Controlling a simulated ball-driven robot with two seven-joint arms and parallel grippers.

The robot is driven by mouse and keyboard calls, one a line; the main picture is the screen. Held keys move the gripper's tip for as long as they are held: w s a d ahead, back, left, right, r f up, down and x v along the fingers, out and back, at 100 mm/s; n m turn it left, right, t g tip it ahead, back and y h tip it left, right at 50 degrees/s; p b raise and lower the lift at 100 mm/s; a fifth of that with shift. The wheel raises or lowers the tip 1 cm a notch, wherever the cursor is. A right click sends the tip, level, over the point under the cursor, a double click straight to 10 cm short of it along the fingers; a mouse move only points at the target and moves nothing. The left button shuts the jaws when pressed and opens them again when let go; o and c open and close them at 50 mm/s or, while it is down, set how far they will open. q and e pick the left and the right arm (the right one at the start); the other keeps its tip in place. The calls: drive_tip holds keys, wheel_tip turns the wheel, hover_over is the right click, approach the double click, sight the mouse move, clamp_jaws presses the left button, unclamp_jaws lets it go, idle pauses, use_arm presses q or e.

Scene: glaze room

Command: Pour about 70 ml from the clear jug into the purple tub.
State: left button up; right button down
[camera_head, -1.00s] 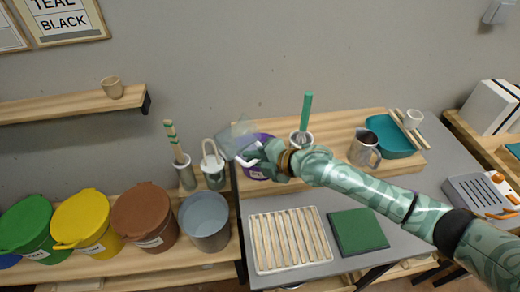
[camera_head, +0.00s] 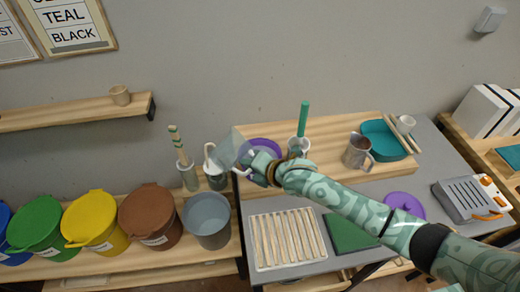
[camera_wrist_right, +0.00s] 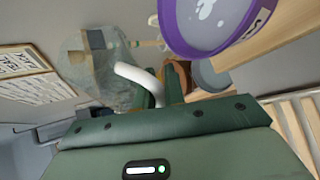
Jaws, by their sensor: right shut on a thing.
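The clear jug (camera_head: 232,149) is tilted in the air just left of the purple tub (camera_head: 264,145). My right gripper (camera_head: 252,170) is shut on the jug's white handle. In the right wrist view, the see-through jug (camera_wrist_right: 95,75) and its white handle (camera_wrist_right: 135,72) show beyond my green fingers (camera_wrist_right: 162,92). The purple tub (camera_wrist_right: 166,22) is close by at the top, open, with a pale inside and whitish patches. In the head view my gripper and wrist hide the tub's front. I cannot make out the liquid level or a stream. My left gripper is out of view.
A purple lid (camera_head: 405,204) lies on the grey table, behind my arm. A holder with a green-handled tool (camera_head: 304,118) and a metal pitcher (camera_head: 356,152) stand right of the tub. A white-handled container (camera_head: 214,178) and a grey bucket (camera_head: 207,217) are close left.

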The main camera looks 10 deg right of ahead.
drive_tip(key=shift+w+d+n+t+h+p, duration=0.2)
drive_tip(key=shift+n+t+h+p, duration=0.1)
drive_tip(key=shift+n+h+p, duration=0.3)
drive_tip(key=shift+f, duration=0.1)
idle(1.4)
drive_tip(key=n+t+h, duration=0.1)
drive_tip(key=a+n+h+p, duration=0.1)
drive_tip(key=h, duration=0.1)
drive_tip(key=f+n+t+h, duration=0.1)
drive_tip(key=n, duration=0.1)
drive_tip(key=shift+s+a+t+h, duration=0.3)
drive_tip(key=shift+s, duration=0.05)
drive_tip(key=shift+s+a+r+n+t+h, duration=0.1)
drive_tip(key=shift+a+r+n+t+h, duration=0.15)
drive_tip(key=shift+n+h, duration=0.15)
drive_tip(key=shift+s+a+r+n+t+h, duration=0.1)
drive_tip(key=shift+n+t+h, duration=0.2)
drive_tip(key=shift+n, duration=0.1)
